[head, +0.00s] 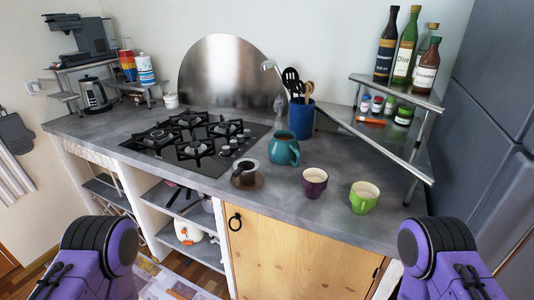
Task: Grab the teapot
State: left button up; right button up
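No single thing in the head view is plainly marked as the teapot. A teal, round-bellied pot or jug (284,149) with a handle stands upright on the grey counter, right of the hob. A white and orange pot-like thing (188,233) sits on a lower shelf under the counter, small and partly shaded. A glass and dark kettle (95,95) stands at the far left of the counter. Purple parts of my two arms show at the bottom left and bottom right. Neither gripper's fingers can be seen.
A metal corner rack (420,98) with bottles stands right. The black gas hob (175,150) lies left.

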aim_at(284, 149)
jog(key=u, duration=1.15)
jog(key=i, duration=1)
jog(key=z, duration=2.45)
